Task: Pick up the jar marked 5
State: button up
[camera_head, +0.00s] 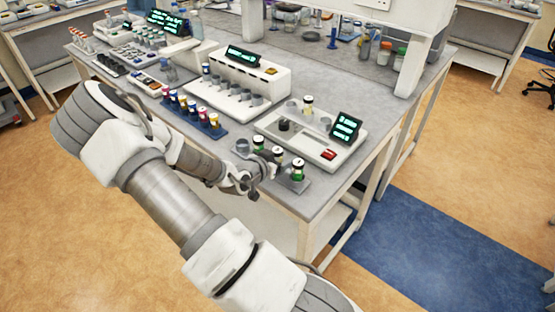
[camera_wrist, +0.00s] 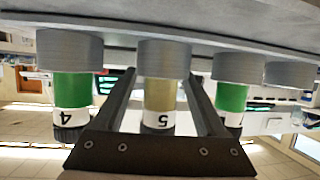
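The jar marked 5 (camera_wrist: 157,96) has an olive-tan body, a white label and a dark cap. It sits in a grey cup in the wrist view, which shows the scene upside down. My gripper (camera_wrist: 161,76) is open, its fingers on either side of this jar with a visible gap on both sides. A green jar marked 4 (camera_wrist: 71,93) stands to the left in that view, and another green jar (camera_wrist: 231,100) to the right, its label partly hidden by a finger. In the head view my gripper (camera_head: 262,176) is at the small rack's front side, near jar 5 (camera_head: 278,155).
An empty cup (camera_wrist: 290,74) is at the rack's far end. Behind the rack stands a device with a dark display (camera_head: 345,128) and a capped jar (camera_head: 308,104). A blue rack of colored jars (camera_head: 190,108) is to the left. The bench edge is close.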

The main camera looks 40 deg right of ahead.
grip_shut()
jog(key=shift+r, duration=0.15)
